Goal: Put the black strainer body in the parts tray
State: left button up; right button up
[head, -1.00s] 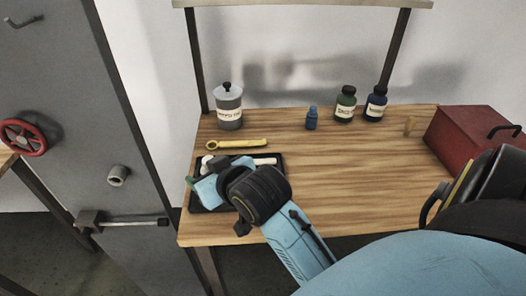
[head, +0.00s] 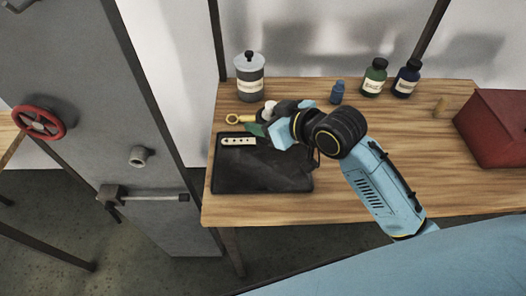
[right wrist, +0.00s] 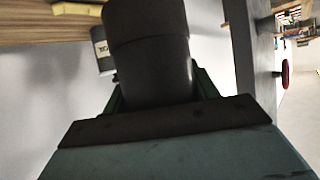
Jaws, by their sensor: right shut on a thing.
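The parts tray (head: 262,178) is a shallow black tray on the left front of the wooden bench. My right gripper (head: 262,122) is over the tray's back edge, its green fingertip showing. In the right wrist view, the right gripper (right wrist: 158,98) is shut on a thick dark cylinder, which I take to be the black strainer body (right wrist: 148,45). Its far end runs out of the top of the picture. In the head view my gripper and wrist largely hide the held part. My left gripper is not in view.
A pale perforated strip (head: 238,141) lies at the tray's back left. A red toolbox (head: 495,128) stands right.

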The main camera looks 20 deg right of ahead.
jog(key=shift+w+d+r+n+g+y+p, duration=0.3)
jog(key=shift+n+y+p, duration=0.2)
jog(key=shift+n+p, duration=0.25)
jog(key=shift+w+r, duration=0.1)
jog(key=shift+w, duration=0.05)
jog(key=shift+d+f+y, duration=0.15)
jog(key=shift+f+y, duration=0.05)
jog(key=shift+y, duration=0.1)
notch_tip(320, 180, down, 6)
jog(key=shift+r, duration=0.25)
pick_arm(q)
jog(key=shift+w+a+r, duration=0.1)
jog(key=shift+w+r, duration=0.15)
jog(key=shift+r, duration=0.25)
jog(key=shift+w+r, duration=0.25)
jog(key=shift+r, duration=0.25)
pick_arm(e)
jog(key=shift+f, duration=2.15)
jog(key=shift+f+b, duration=0.15)
jog(key=shift+b, duration=0.2)
jog(key=o, duration=1.2)
jog(key=shift+c, duration=0.2)
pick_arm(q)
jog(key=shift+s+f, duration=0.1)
